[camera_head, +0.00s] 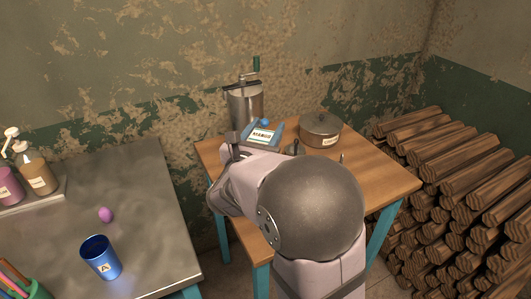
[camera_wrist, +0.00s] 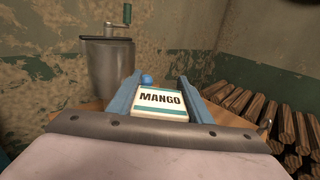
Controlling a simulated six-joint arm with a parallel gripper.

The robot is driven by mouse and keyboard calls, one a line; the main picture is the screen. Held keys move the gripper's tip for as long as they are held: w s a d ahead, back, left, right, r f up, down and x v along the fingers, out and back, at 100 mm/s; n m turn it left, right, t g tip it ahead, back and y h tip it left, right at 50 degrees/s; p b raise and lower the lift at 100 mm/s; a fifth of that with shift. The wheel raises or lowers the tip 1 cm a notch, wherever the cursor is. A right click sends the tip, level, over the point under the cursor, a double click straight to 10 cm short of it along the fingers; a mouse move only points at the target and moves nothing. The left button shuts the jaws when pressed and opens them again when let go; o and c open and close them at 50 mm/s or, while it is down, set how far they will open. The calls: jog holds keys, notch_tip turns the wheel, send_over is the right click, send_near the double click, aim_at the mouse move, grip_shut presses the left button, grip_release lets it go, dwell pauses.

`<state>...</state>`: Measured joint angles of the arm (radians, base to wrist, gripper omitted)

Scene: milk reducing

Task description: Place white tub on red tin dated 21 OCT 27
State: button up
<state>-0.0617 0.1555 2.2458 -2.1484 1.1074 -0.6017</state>
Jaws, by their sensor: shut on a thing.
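A white, box-like tub (camera_wrist: 160,104) with teal bands and the word MANGO sits between the two blue fingers of my gripper (camera_wrist: 160,88) in the wrist view. My gripper is shut on it. In the head view the tub's white label (camera_head: 263,135) shows between the fingers of my gripper (camera_head: 263,132), over the wooden table's far side. Its height above the table is hard to tell. I see no red tin and no date 21 OCT 27 in either view; my arm hides much of the table.
A grey metal churn (camera_head: 245,105) with a crank stands behind my gripper. A lidded pot (camera_head: 320,131) with a label stands to its right. A small blue ball (camera_head: 264,122) is just beyond the tub. A metal table (camera_head: 130,190) at left holds a blue cup (camera_head: 100,258). Firewood (camera_head: 450,200) is stacked at right.

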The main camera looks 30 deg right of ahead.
jog(key=shift+f, duration=3)
jog(key=shift+f+b, duration=0.2)
jog(key=shift+b, duration=0.15)
jog(key=o, duration=1.1)
jog(key=shift+r, duration=0.15)
jog(key=shift+r, duration=0.1)
jog(key=v, duration=1.2)
jog(key=shift+b, duration=0.3)
